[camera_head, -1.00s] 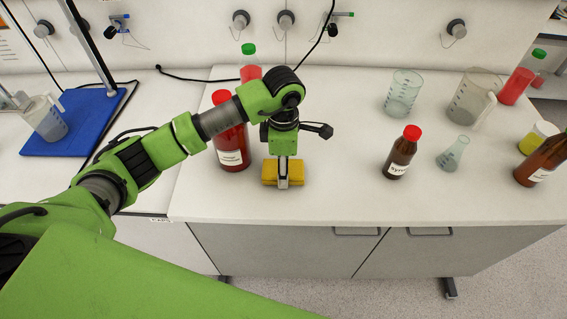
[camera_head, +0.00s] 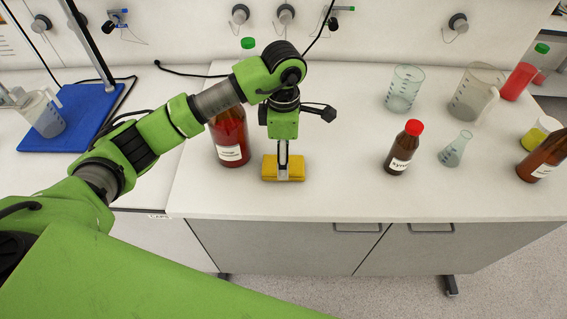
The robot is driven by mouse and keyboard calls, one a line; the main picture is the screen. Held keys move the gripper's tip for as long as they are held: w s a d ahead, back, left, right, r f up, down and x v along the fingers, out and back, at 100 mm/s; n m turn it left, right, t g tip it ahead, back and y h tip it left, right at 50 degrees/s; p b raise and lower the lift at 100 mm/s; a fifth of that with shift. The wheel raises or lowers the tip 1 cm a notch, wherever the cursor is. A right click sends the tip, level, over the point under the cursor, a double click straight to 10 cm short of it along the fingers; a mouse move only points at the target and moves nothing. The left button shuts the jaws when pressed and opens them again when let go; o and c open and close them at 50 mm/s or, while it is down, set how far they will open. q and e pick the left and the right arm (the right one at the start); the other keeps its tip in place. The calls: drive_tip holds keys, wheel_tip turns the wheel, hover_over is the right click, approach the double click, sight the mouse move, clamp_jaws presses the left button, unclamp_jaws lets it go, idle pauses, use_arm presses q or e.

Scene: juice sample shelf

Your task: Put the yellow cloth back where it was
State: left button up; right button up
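The yellow cloth (camera_head: 298,169), a small folded block, lies on the white bench near its front edge, in front of the red bottle. My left gripper (camera_head: 283,178) points down at the cloth, and its fingers overlap the cloth's middle in the picture. I see the fingers from one side, so I cannot tell whether they are open or shut, or whether they touch the cloth. My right gripper is not in view.
A large red bottle (camera_head: 231,143) stands close behind and left of the cloth, partly hidden by my arm. A brown syrup bottle (camera_head: 401,152), a small flask (camera_head: 456,150) and beakers (camera_head: 404,90) stand right. The bench between cloth and syrup bottle is clear.

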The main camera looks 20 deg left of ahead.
use_arm(q)
wheel_tip(320, 180, up, 9)
drive_tip(key=b, duration=0.2)
drive_tip(key=shift+f, duration=0.15)
drive_tip(key=shift+f, duration=0.1)
idle(0.3)
